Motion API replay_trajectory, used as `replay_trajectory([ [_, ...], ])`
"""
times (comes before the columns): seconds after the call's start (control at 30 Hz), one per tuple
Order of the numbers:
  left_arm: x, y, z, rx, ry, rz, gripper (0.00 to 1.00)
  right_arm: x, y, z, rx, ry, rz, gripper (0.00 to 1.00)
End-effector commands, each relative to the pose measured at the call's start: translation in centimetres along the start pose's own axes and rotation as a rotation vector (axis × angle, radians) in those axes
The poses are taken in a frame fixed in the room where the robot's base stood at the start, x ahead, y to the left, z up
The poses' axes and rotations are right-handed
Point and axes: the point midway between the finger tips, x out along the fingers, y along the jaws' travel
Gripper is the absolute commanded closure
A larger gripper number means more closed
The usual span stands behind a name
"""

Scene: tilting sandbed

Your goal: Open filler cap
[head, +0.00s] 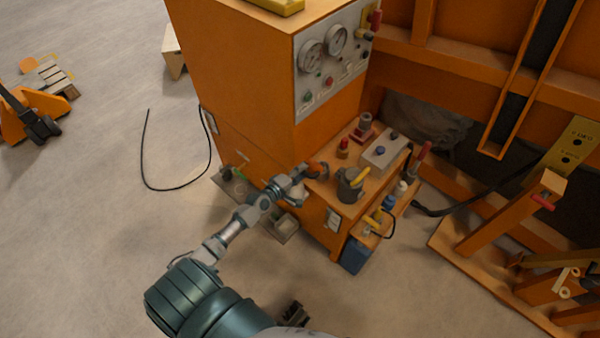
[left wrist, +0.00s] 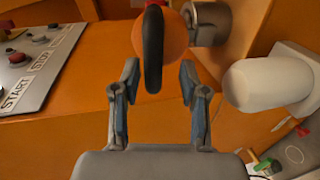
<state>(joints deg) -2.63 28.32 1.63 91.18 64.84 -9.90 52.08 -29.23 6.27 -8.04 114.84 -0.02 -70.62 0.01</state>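An orange round cap with a black bar handle across it (left wrist: 158,42) stands ahead of my left gripper in the left wrist view. In the head view it is a small orange and dark shape (head: 318,169) at the near edge of the machine's shelf. My left gripper (left wrist: 158,78) is open. Its two fingers are apart to either side of the handle's lower end, with nothing clearly held. In the head view the left gripper (head: 302,178) reaches the cap, and contact cannot be told. My right gripper is not in view.
The orange machine cabinet (head: 240,90) carries a grey gauge panel (head: 333,62). On the shelf stand a dark grey cylinder with a yellow handle (head: 350,186) and a grey box (head: 385,151). A white cylinder (left wrist: 268,82) is close right of the fingers. A black cable (head: 145,165) lies on the floor.

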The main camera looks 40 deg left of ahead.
Motion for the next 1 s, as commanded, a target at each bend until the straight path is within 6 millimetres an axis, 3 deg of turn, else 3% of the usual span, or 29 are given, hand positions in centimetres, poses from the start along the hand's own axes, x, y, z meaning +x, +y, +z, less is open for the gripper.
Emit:
replay_trajectory([
  [0.27, -0.7, 0.2, 0.0, -0.001, 0.001, 0.004, 0.57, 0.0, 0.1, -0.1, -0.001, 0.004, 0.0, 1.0],
  [0.7, -9.5, -0.2, -0.3, 0.0, -0.001, -0.002, 0.57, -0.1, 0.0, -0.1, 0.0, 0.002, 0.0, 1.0],
  [1.0, -11.7, -0.2, -0.3, -0.003, -0.001, 0.0, 0.57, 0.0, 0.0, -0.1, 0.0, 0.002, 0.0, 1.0],
])
